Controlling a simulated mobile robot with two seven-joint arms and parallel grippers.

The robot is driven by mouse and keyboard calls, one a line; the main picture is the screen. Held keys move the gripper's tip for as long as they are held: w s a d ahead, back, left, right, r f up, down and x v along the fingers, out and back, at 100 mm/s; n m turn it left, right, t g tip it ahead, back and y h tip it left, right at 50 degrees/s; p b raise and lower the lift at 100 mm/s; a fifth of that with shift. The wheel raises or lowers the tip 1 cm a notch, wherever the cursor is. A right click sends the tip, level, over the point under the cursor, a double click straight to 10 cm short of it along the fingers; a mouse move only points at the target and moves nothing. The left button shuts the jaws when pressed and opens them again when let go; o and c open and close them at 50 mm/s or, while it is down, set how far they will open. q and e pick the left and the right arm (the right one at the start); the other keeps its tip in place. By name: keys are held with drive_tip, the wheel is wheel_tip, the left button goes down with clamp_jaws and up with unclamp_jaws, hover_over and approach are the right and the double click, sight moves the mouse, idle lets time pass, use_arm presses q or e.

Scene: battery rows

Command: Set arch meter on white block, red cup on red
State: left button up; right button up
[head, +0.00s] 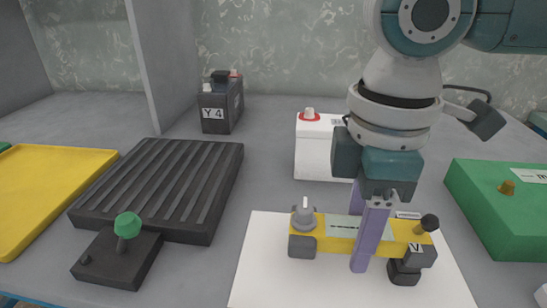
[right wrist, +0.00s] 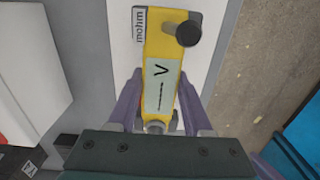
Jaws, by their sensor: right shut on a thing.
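The arch meter is a yellow bar (head: 330,240) with dark end feet, a grey knob at its left end, a dark knob at its right end and a "V" label. It also shows in the right wrist view (right wrist: 160,50), with a pale display. My right gripper (head: 367,240) is shut on its middle, over a white mat. I cannot tell if its feet touch the mat. No red cup on it can be made out. The white block (head: 318,160) stands behind, with a red-ringed post at its left; my right arm hides its right part. My left gripper is not in view.
The white mat (head: 262,270) lies under the meter. A green block (head: 500,220) is at the right. A dark ribbed tray (head: 165,185), a dark block with a green knob (head: 127,226) and a yellow tray (head: 50,190) are at the left. A dark "Y4" battery (head: 218,108) stands behind.

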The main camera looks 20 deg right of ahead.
clamp_jaws()
idle(0.3)
